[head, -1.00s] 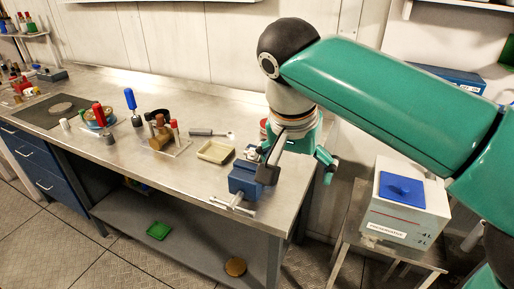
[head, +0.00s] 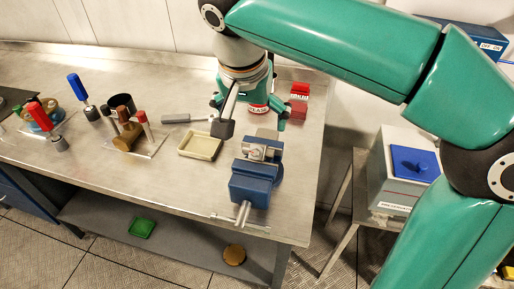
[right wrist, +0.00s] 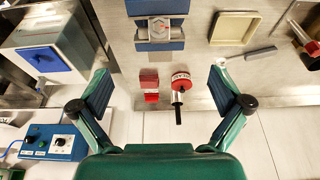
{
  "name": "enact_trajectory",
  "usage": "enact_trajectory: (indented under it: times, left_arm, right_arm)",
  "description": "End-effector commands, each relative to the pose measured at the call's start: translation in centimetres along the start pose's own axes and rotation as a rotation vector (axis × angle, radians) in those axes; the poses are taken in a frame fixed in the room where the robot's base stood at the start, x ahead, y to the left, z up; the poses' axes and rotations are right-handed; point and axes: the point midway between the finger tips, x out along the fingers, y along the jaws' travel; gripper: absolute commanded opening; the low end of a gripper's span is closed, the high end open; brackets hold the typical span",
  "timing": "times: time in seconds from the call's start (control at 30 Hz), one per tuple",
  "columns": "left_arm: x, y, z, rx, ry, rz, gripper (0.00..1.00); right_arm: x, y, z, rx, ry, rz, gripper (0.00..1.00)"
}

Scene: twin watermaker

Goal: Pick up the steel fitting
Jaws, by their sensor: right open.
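The steel fitting (head: 256,153) is a small grey metal piece in the jaws of the blue vise (head: 250,185), near the front edge of the bench. In the right wrist view the fitting (right wrist: 160,28) has a hexagonal face and sits between the vise's blue jaws (right wrist: 158,7). My right gripper (head: 252,126) is open and empty, just behind the vise in the head view and apart from the fitting. In the right wrist view its fingers (right wrist: 163,85) are spread wide, with the fitting beyond them at top centre. My left gripper is not in view.
A cream tray (head: 201,145) lies left of the vise. A red-labelled tin (head: 258,109) and a red block (head: 299,100) stand behind it. A rack of handled tools (head: 135,137) is further left. A white box with a blue lid patch (head: 402,170) stands right of the bench.

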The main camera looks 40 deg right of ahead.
Motion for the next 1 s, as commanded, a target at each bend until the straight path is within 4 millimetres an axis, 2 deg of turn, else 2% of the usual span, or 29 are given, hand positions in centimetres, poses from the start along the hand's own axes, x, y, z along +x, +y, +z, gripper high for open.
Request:
enact_trajectory:
  times: [0.03, 0.1, 0.3, 0.6, 0.9, 1.0]
  left_arm:
    - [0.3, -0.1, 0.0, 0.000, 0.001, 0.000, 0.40]
    - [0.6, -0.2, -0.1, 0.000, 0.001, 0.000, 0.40]
    - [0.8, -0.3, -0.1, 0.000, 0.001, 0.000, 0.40]
    - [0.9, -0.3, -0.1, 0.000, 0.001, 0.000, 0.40]
    - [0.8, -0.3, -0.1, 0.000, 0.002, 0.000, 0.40]
    - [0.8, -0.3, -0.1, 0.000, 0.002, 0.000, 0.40]
  right_arm:
    - [1.4, 0.1, 0.0, 0.002, -0.002, 0.006, 1.00]
    - [3.0, 0.2, 0.0, 0.003, -0.003, 0.007, 1.00]
    - [6.6, 0.2, 0.0, 0.005, -0.002, 0.005, 1.00]
    - [8.7, 0.2, 0.0, 0.005, -0.001, 0.004, 1.00]
    - [12.6, 0.3, 0.2, 0.005, -0.002, 0.006, 1.00]
    - [13.2, 0.3, 0.2, 0.005, 0.000, 0.003, 1.00]
